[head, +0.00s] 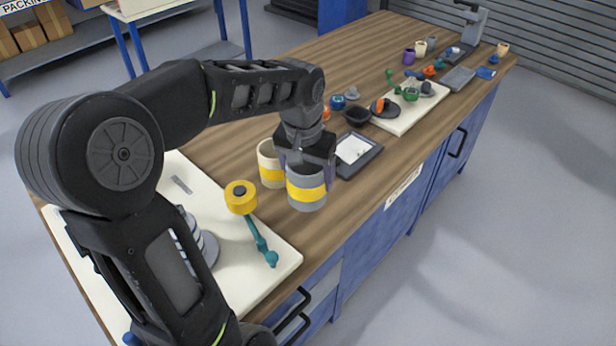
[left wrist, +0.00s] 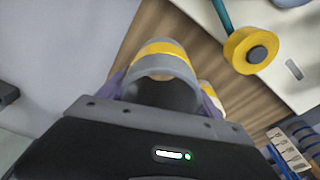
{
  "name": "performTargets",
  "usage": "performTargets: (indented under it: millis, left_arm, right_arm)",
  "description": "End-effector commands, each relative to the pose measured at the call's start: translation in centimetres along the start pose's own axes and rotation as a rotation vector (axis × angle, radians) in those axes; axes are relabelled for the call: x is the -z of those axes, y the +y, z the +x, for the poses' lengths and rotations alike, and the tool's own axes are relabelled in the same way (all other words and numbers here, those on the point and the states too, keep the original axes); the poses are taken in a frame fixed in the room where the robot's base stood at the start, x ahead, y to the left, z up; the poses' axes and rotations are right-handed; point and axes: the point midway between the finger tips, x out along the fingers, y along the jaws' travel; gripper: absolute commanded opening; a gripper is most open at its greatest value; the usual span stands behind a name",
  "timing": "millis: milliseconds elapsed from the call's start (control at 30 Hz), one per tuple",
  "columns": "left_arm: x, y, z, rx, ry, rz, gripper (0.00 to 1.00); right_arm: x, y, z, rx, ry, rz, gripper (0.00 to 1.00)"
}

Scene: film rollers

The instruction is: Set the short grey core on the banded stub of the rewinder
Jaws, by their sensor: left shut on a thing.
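The short grey core (head: 307,199), a hollow grey cylinder with a yellow band, is in my left gripper (head: 308,168). The fingers grip it from above on either side. In the left wrist view the core (left wrist: 160,62) sits between the purple fingers of the gripper (left wrist: 163,92). I cannot tell how far it is above the table. A yellow drum with a dark grey centre (head: 240,197) is at the end of a teal arm (head: 257,238) over a cream board (head: 280,266); it also shows in the left wrist view (left wrist: 244,56). My right gripper is out of view.
A cream core with a yellow band (head: 268,166) stands just behind the held core. A dark framed tray (head: 362,163) lies to its right. Grey discs (head: 207,247) on the board are partly hidden by my arm. Small parts crowd a second cream board (head: 405,120) farther back.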

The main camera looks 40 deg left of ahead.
Motion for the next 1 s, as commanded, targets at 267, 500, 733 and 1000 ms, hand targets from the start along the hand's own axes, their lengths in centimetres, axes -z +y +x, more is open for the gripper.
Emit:
performTargets:
  millis: [267,500,733,1000]
  left_arm:
    - [0.0,0.0,0.0,0.0,0.001,0.0,0.26]
    - [0.5,1.1,0.6,-0.003,-0.001,0.02,0.26]
    - [2.9,7.9,3.6,-0.022,-0.006,0.126,0.26]
    - [4.1,16.9,7.1,-0.037,-0.002,0.247,0.26]
  right_arm:
    - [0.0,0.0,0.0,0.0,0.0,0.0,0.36]
    - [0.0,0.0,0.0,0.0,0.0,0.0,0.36]
    - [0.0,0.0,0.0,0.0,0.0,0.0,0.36]
    - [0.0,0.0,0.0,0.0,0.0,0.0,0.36]
